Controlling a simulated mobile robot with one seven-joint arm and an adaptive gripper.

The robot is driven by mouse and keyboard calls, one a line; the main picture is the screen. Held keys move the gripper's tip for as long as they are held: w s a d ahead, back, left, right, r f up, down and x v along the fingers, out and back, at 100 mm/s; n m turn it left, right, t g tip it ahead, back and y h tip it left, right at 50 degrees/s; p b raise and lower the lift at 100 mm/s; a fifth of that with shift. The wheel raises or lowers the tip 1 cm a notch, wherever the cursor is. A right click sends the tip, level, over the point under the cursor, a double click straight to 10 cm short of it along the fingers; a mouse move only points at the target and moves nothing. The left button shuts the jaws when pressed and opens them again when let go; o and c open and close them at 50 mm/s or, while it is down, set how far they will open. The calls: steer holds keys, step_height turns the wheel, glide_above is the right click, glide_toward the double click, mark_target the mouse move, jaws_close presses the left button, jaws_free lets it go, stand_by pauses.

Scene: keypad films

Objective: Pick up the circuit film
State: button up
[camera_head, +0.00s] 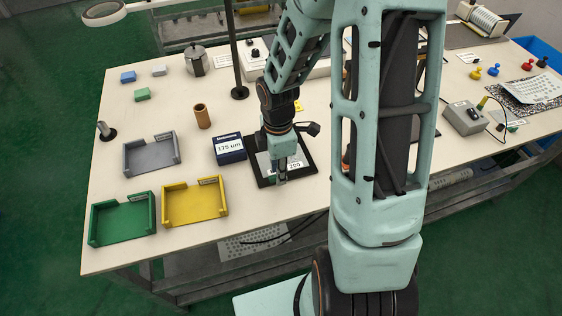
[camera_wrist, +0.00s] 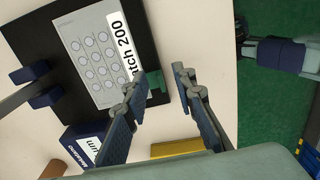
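A pale grey film (camera_wrist: 88,62) printed with rows of circles lies on a black plate (camera_wrist: 155,40). A white label reading "...tch 200" (camera_wrist: 122,30) is at its edge. I cannot tell for certain whether this is the circuit film. In the head view the film (camera_head: 264,163) is partly hidden by my arm. My gripper (camera_wrist: 161,72) is open, its fingertips apart at the plate's edge. A small green piece (camera_wrist: 155,83) shows beside one fingertip; whether it belongs to the film is unclear. In the head view my gripper (camera_head: 281,180) points down at the plate's near side.
A dark blue box marked "175 um" (camera_head: 229,149) stands left of the plate. Grey (camera_head: 151,164), green (camera_head: 123,222) and yellow (camera_head: 195,206) trays lie farther left. A dotted white sheet (camera_head: 538,89) lies on a speckled mat at the far right. A dark post (camera_head: 235,60) rises behind.

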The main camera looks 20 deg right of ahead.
steer(key=shift+f, duration=0.75)
steer(key=shift+c, duration=0.5)
jaws_close()
steer(key=shift+r, duration=0.15)
